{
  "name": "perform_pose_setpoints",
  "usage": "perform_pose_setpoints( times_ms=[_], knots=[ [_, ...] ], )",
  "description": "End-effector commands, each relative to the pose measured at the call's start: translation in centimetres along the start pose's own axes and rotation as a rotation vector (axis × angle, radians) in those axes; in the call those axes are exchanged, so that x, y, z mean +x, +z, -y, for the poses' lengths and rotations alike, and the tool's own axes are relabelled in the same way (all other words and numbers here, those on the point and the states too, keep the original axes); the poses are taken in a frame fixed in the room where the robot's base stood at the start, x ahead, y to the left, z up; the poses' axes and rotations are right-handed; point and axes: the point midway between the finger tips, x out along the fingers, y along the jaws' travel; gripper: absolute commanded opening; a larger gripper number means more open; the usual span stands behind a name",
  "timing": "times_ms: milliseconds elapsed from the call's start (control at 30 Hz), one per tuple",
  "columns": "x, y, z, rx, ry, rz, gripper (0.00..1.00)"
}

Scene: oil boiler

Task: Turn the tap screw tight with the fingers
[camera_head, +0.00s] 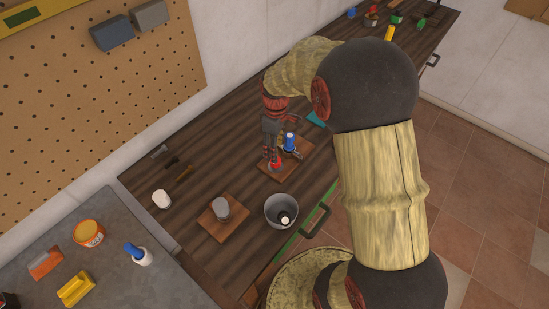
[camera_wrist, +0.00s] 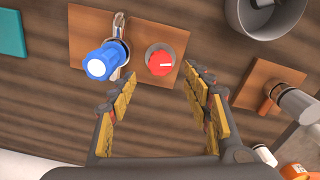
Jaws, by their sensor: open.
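A wooden board (camera_head: 291,166) on the bench carries a blue knob with a metal fitting and a red round knob. The blue knob (camera_wrist: 101,62) is at the left in the wrist view and stands upright in the head view (camera_head: 289,142). The red knob (camera_wrist: 160,62) has a white mark on its top; part of it shows near the fingertips in the head view (camera_head: 277,164). The pictures do not label which is the tap screw. My gripper (camera_wrist: 158,90) is open and empty, its fingers spread on either side of the red knob's line. Contact cannot be told.
A grey bucket (camera_head: 270,214) with something white and dark inside stands near the bench's front edge. Another wooden board (camera_head: 207,228) bears a grey cylinder (camera_head: 221,207). A white cup (camera_head: 162,199) and small tools lie behind. A teal item (camera_wrist: 11,35) is at the left.

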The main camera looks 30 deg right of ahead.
Motion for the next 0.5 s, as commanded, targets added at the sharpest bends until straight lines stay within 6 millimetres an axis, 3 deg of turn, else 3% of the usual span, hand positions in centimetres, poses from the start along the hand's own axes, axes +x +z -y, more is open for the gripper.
perform_pose_setpoints(
  times_ms=[300, 500],
  knots=[
    [4.9, 0.1, 0.1, 0.002, -0.002, 0.002, 0.49],
    [6.5, 0.0, 0.0, 0.003, -0.001, 0.001, 0.49]
  ],
)
